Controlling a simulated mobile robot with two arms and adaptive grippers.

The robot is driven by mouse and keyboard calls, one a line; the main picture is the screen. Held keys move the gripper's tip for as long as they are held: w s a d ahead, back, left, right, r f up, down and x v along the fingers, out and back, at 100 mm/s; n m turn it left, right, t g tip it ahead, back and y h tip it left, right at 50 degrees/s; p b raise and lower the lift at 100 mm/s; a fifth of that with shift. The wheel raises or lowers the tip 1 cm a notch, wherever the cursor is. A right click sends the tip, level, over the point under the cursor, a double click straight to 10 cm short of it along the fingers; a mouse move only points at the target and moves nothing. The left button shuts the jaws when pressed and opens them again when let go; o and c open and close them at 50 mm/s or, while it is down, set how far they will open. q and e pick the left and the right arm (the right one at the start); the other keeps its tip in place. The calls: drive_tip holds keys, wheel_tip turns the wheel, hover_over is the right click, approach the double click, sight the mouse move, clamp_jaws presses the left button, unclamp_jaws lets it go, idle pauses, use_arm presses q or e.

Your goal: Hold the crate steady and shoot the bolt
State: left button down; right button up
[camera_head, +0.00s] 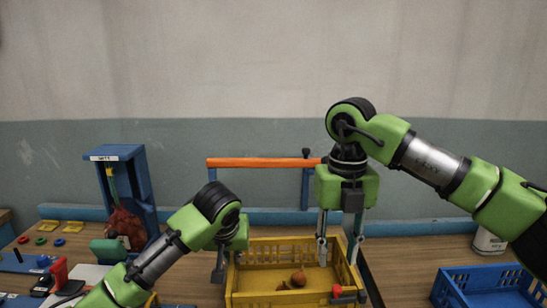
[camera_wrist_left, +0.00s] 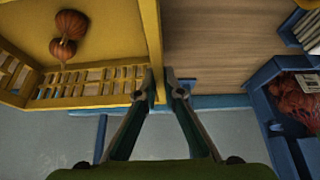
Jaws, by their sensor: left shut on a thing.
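The yellow crate (camera_head: 262,297) stands on the table in the head view, with a few round brown onions (camera_head: 298,278) inside. It also shows in the left wrist view (camera_wrist_left: 110,15). My left gripper (camera_wrist_left: 161,82) is shut on the crate's wall near a corner, one finger on each side. In the head view this gripper (camera_head: 227,266) is at the crate's left side. My right gripper (camera_head: 340,258) points down over the crate's right side, its fingers apart with nothing visible between them. A red knob (camera_head: 337,290), possibly the bolt's, shows at the crate's front right.
An orange bar (camera_head: 262,162) on blue posts stands behind the crate. A blue stand (camera_head: 143,185) with a red net sack (camera_head: 127,227) is at left. A blue crate (camera_head: 452,291) is at right, near a white container (camera_head: 487,241). Small coloured parts lie at far left.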

sight(339, 287)
drive_tip(key=f, duration=0.6)
drive_tip(key=d+f, duration=0.1)
drive_tip(key=f, duration=0.2)
drive_tip(key=shift+w+d, duration=0.1)
drive_tip(key=shift+w, duration=0.3)
drive_tip(key=shift+r, duration=0.1)
clamp_jaws()
drive_tip(key=shift+d, duration=0.2)
drive_tip(key=shift+w+d, duration=0.15)
drive_tip(key=shift+d, duration=1.15)
use_arm(q)
drive_tip(key=shift+a, duration=0.1)
use_arm(e)
drive_tip(key=shift+d, duration=0.2)
